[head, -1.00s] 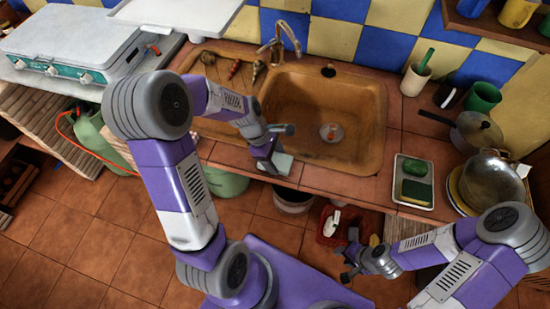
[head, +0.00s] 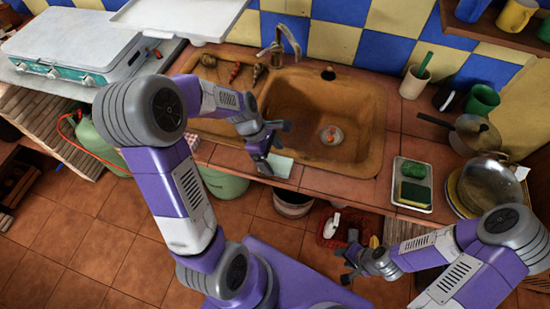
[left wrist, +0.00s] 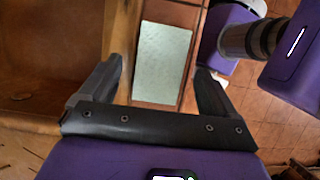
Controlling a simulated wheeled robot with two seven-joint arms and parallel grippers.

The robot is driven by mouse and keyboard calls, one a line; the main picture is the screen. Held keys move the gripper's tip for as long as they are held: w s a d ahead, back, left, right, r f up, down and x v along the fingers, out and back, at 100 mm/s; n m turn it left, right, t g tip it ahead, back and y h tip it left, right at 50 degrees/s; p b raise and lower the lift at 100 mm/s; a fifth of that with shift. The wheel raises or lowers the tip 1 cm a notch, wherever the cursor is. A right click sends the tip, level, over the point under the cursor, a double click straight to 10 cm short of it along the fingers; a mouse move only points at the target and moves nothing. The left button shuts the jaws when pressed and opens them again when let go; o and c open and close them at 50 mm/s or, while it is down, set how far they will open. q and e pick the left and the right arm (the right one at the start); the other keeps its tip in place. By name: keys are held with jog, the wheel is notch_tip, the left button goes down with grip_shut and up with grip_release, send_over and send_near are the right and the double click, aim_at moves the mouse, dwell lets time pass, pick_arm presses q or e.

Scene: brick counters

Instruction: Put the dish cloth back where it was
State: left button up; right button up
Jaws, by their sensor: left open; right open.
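The pale dish cloth (head: 282,167) lies flat on the tiled counter strip in front of the sink, near the front edge. In the left wrist view the cloth (left wrist: 162,62) shows as a light, pale green rectangle beyond and between the fingers. My left gripper (head: 275,147) is over the counter beside the cloth, with its fingers apart. In the left wrist view nothing is gripped between the fingers (left wrist: 157,88); whether a fingertip touches the cloth cannot be told. My right gripper (head: 350,265) is open and empty, low in front of the counter.
The brown sink (head: 350,115) lies behind the cloth. A tray (head: 412,207) with a green sponge and another green item is to the right, beside pans (head: 490,182). A red crate (head: 330,240) and a bucket (head: 291,204) stand below the counter. A stove (head: 75,45) is at left.

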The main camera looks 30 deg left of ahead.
pick_arm(q)
jog(key=p+v, duration=0.2)
jog(key=v, duration=0.7)
jog(key=shift+r, duration=0.2)
jog(key=shift+s, duration=0.1)
